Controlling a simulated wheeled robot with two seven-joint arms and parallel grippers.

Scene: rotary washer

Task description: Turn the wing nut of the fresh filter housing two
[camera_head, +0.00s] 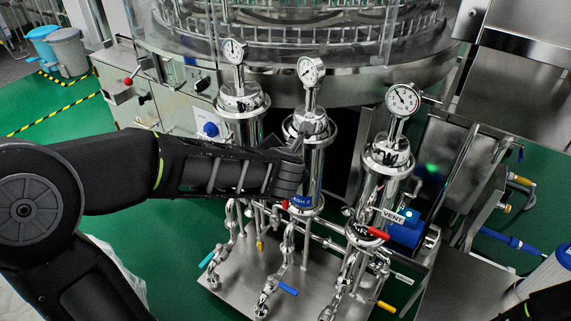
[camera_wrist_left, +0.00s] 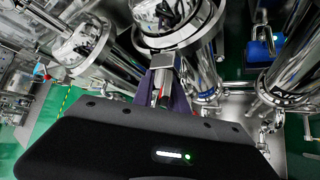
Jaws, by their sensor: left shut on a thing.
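Three steel filter housings with dial gauges stand in a row in the head view. The middle housing (camera_head: 316,150) carries a blue label (camera_head: 303,201) low on its body. My left gripper (camera_head: 299,150) reaches in from the left against the clamp side of this middle housing. In the left wrist view, the gripper fingers (camera_wrist_left: 163,88) are closed just below the clamp (camera_wrist_left: 164,62) at the housing's collar. They are shut on the wing nut, which is mostly hidden between them. My right gripper is not in view.
The left housing (camera_head: 240,110) and right housing (camera_head: 385,165) stand close on either side. Pipes and coloured valve handles, including a blue one (camera_head: 288,288), crowd the space below. A VENT tag (camera_head: 392,216) hangs at the right. The rotary washer (camera_head: 300,60) stands behind.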

